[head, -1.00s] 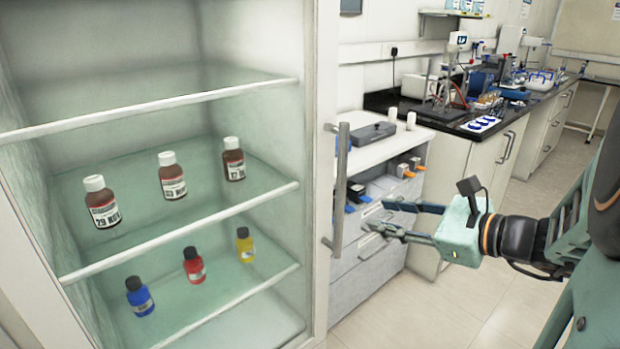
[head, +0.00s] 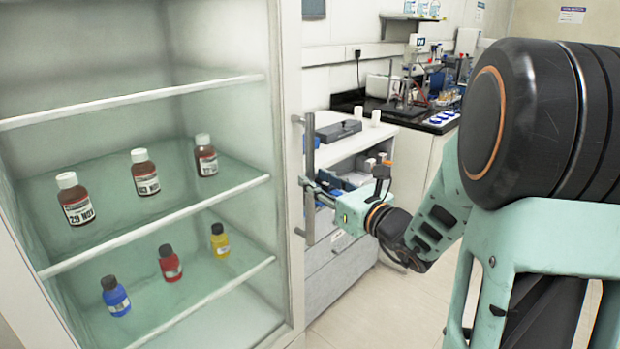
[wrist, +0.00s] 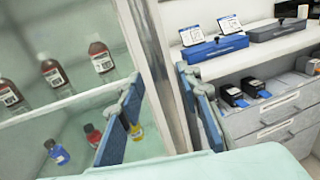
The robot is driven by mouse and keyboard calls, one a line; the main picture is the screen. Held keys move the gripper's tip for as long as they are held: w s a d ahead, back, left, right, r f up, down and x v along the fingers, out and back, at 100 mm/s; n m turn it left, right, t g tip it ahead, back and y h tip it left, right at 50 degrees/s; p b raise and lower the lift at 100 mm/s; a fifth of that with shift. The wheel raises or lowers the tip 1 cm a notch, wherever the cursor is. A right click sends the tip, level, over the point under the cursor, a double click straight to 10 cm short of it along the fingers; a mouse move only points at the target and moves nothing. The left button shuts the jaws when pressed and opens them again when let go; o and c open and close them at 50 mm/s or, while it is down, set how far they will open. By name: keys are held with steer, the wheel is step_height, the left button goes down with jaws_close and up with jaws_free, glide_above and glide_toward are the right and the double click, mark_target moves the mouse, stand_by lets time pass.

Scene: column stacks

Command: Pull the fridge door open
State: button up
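The fridge, with its white frame (head: 291,80), fills the left of the head view. Its vertical grey handle (head: 309,145) stands at the frame's right edge. My gripper (head: 310,190) is at the handle's middle, coming from the right, with its fingers level with the bar. In the wrist view my gripper (wrist: 160,82) shows two blue-padded fingers spread wide, one either side of the fridge's edge (wrist: 147,60). I cannot tell whether the fingers touch the handle. The fridge looks closed, but glass makes this hard to judge.
Brown bottles (head: 75,200) stand on the upper shelf and coloured bottles (head: 115,296) on the lower one. A drawer cabinet (head: 335,262) stands close right of the handle, with a lab bench (head: 410,118) behind. Floor (head: 375,315) is clear in front.

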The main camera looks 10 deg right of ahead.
steer(key=shift+x, duration=1.5)
steer(key=shift+c, duration=0.3)
jaws_close()
